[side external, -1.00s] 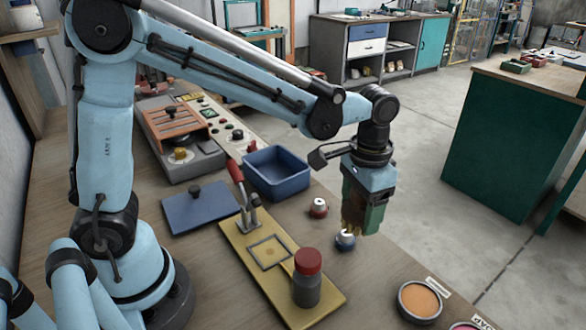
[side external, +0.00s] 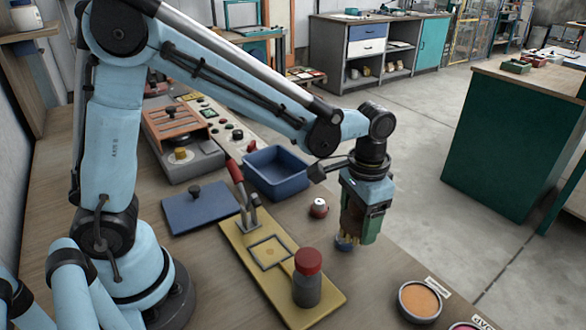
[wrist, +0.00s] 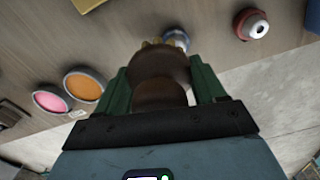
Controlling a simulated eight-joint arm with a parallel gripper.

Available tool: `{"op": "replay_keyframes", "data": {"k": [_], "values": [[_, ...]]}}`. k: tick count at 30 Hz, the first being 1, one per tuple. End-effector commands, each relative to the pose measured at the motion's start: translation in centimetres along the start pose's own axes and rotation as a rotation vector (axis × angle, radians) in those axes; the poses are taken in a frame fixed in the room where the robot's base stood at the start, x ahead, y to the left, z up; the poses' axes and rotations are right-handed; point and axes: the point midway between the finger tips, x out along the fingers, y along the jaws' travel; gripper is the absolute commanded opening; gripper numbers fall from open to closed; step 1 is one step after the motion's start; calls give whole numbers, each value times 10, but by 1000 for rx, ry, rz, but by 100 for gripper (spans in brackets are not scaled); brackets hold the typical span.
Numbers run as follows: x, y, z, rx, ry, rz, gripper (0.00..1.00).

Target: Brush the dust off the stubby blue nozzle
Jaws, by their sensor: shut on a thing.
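The stubby blue nozzle (side external: 344,244) stands on the bench below my gripper, mostly hidden by the brush. In the wrist view its blue and pale rim (wrist: 179,38) shows just past the bristles. My gripper (side external: 362,225) has green fingers and is shut on a brush with a rounded brown handle (wrist: 158,72) and tan bristles (side external: 349,236). The bristles are at the nozzle's top and seem to touch it; the exact contact is hard to see. Dust on the nozzle cannot be made out.
A red nozzle (side external: 318,208) stands behind. A yellow board (side external: 235,243) with a toggle clamp and a red-capped jar (side external: 307,280) lies to the left. A blue bin (side external: 277,172) is behind, and a dish of orange powder (side external: 420,300) is at front right near the bench edge.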

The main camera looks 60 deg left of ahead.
Motion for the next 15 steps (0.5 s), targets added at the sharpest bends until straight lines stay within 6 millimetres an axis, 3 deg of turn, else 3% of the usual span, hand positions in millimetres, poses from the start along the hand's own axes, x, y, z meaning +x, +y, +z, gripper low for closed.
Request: {"op": "replay_keyframes", "data": {"k": [15], "values": [[9,0,0,0,0,0,45]]}}
